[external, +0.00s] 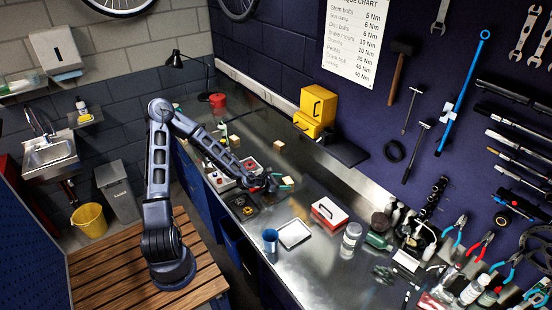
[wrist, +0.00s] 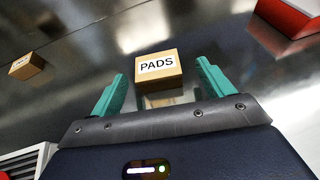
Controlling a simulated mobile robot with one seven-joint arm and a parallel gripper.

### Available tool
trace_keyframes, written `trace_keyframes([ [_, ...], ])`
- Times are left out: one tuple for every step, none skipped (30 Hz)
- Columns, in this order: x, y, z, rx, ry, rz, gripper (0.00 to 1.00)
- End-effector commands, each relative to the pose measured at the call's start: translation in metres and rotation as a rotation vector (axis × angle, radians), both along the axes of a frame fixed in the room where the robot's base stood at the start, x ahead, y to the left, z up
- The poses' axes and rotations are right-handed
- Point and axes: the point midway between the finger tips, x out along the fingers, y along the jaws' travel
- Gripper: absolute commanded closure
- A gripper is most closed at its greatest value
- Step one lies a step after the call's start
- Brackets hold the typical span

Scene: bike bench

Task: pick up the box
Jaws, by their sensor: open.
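A small cardboard box with a white label reading PADS (wrist: 158,72) sits on the metal bench in the wrist view. My gripper (wrist: 160,84) is open, with one teal finger on each side of the box's near part and room between. It holds nothing. In the external view my gripper (external: 281,182) is low over the middle of the bench; the box there is mostly hidden or too small to tell. A second small cardboard box (wrist: 26,65) lies to the left in the wrist view, apart from my fingers.
A red and white case (external: 329,212) stands to the right on the bench, with a metal tray (external: 294,233) and a blue cup (external: 270,240) near the front edge. A yellow bin unit (external: 316,108) stands at the back. Bottles and tools crowd the right end.

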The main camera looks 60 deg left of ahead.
Motion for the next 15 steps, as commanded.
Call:
trace_keyframes([
  [0.006, -0.001, -0.003, 0.001, 0.0, -0.001, 0.2],
  [0.009, 0.0, -0.005, 0.001, 0.0, 0.0, 0.2],
  [0.014, -0.001, -0.008, 0.001, 0.0, -0.002, 0.2],
  [0.017, -0.001, -0.01, 0.001, 0.0, -0.002, 0.2],
  [0.02, 0.0, -0.012, 0.001, 0.001, 0.0, 0.2],
  [0.024, -0.001, -0.014, 0.001, 0.0, -0.001, 0.2],
  [0.027, -0.002, -0.015, 0.001, 0.0, -0.001, 0.2],
  [0.03, -0.003, -0.016, 0.0, 0.0, -0.001, 0.2],
  [0.032, -0.003, -0.017, 0.0, 0.0, -0.001, 0.2],
  [0.034, -0.003, -0.018, 0.0, 0.0, 0.0, 0.2],
  [0.036, -0.003, -0.018, 0.0, 0.0, 0.0, 0.2],
  [0.037, -0.003, -0.019, 0.0, 0.001, 0.0, 0.2],
  [0.038, -0.004, -0.019, 0.0, 0.001, 0.0, 0.2],
  [0.038, -0.004, -0.02, 0.0, 0.001, 0.0, 0.2],
  [0.038, -0.004, -0.02, 0.0, 0.001, 0.0, 0.2],
])
